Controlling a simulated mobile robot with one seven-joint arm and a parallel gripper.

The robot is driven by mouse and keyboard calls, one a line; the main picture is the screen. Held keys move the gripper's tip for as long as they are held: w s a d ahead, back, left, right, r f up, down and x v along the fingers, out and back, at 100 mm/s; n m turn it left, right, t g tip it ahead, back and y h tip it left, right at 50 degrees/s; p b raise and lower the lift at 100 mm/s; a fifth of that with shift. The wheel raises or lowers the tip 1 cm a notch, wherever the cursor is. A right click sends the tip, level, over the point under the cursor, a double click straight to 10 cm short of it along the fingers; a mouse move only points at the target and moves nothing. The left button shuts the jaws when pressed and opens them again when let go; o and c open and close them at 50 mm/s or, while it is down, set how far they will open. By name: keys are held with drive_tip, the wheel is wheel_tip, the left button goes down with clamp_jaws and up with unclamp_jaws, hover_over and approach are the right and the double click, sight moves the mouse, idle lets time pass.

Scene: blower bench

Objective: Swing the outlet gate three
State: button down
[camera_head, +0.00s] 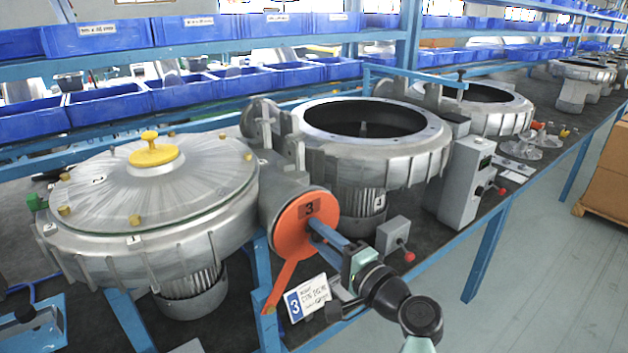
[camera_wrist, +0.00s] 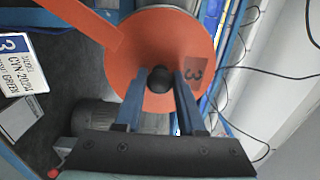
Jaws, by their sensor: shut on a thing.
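Outlet gate three (camera_head: 290,226) is an orange disc marked 3, with an orange arm slanting down-left, on the outlet of the nearest blower (camera_head: 150,200). In the wrist view, the gate (camera_wrist: 190,35) fills the upper middle, and its arm runs to the upper left. A black knob (camera_wrist: 159,78) stands out from the disc between my fingertips. My gripper (camera_wrist: 160,88) is shut on this knob; it also shows in the head view (camera_head: 318,230), its blue fingers at the disc's face. The knob is hidden in the head view.
A tag marked 3 (camera_head: 307,297) is below the gate. A grey switch box with a red button (camera_head: 393,236) and a taller control box (camera_head: 467,180) stand to the right. More blowers (camera_head: 372,145) line the bench. Cables (camera_wrist: 265,70) run over the floor.

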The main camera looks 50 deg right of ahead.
drive_tip(key=shift+s+d, duration=0.1)
drive_tip(key=shift+d, duration=0.05)
drive_tip(key=c, duration=0.5)
unclamp_jaws()
drive_tip(key=shift+f, duration=0.1)
drive_tip(key=b+v, duration=0.2)
drive_tip(key=v, duration=1.1)
